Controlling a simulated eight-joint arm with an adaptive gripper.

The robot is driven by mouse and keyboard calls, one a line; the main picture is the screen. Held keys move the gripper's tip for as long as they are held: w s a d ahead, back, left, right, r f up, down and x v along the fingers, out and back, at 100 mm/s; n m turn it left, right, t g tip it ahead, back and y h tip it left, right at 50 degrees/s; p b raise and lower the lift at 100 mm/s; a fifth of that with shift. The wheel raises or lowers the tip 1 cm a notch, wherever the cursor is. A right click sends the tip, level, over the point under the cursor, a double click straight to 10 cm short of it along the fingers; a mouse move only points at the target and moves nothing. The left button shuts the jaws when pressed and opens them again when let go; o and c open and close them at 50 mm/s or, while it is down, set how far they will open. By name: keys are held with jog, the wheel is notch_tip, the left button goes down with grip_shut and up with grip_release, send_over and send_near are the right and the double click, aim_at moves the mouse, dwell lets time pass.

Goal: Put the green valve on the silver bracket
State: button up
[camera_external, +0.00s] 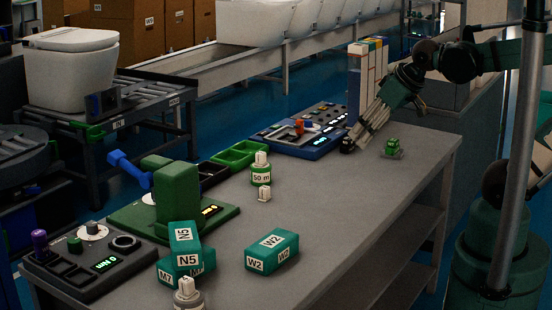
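A small green part (393,145), which looks like the green valve, is at the far right end of the grey table. A small greyish piece shows at its foot; I cannot tell whether that is the silver bracket. My gripper (362,132) points down over the table to the left of the green part, apart from it. The fingers are small and dark in this view, so whether they are open is unclear. No other piece is clearly recognisable as the silver bracket.
The table's right front is clear.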

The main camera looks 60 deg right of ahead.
jog(key=shift+s+a+f+n, duration=0.25)
jog(key=shift+s+a+n, duration=0.25)
jog(key=shift+s+a, duration=0.35)
jog(key=shift+w, duration=0.1)
dwell(0.7)
